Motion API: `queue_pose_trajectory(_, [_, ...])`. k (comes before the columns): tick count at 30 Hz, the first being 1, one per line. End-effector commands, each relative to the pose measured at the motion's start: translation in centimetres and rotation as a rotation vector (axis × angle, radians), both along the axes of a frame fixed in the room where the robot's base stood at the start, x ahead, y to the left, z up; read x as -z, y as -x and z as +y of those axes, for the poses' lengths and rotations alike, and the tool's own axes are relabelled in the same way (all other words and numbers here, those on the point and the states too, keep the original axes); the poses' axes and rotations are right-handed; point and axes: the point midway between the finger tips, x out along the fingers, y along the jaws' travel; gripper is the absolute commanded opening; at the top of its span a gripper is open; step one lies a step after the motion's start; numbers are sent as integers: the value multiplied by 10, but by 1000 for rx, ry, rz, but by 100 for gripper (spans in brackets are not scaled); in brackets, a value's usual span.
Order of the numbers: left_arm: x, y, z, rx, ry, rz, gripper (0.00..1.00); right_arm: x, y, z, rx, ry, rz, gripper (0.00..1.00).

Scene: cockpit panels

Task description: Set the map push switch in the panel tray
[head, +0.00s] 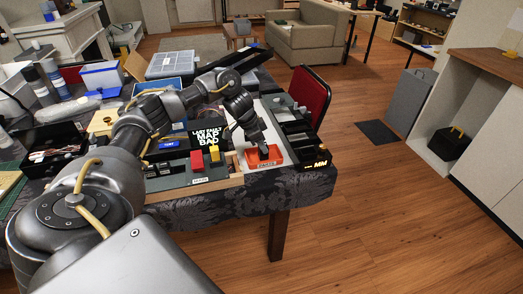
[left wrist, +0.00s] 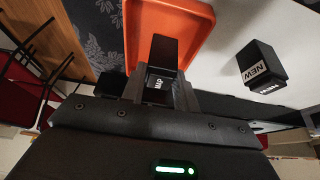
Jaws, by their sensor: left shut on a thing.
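My left gripper (head: 262,147) points down over a small orange tray (head: 274,158) at the right part of the panel box. In the left wrist view the gripper (left wrist: 160,92) is shut on a black block-shaped switch (left wrist: 166,52). Its small white label is upside down and seems to read MAP. The switch overlaps the orange tray (left wrist: 200,22) in that view; I cannot tell whether it touches the tray floor. The fingers hide the switch in the head view. My right gripper is not in view.
A black block labelled NEW (left wrist: 262,62) stands on the white surface beside the tray. A red chair (head: 311,95) is behind the table.

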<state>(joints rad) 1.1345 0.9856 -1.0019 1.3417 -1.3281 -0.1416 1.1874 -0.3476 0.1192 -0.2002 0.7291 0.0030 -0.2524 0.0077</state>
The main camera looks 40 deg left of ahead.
Motion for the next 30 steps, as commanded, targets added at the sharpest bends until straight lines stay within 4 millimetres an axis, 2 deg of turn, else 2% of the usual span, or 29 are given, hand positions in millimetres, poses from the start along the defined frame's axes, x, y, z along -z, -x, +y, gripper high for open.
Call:
queue_pose_trajectory(7, [8,1,0,-1,-1,4,7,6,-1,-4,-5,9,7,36])
queue_pose_trajectory(8, [8,1,0,-1,-1,4,33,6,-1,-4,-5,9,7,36])
queue_pose_trajectory(12, [9,1,0,-1,-1,4,51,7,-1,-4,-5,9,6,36])
queue_pose_trajectory(23, [5,1,1,0,-1,2,52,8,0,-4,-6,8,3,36])
queue_pose_trajectory(26, [-6,5,4,-1,-1,1,52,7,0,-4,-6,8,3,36])
queue_pose_trajectory(30, [-32,13,11,-1,-3,-1,52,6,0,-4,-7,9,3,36])
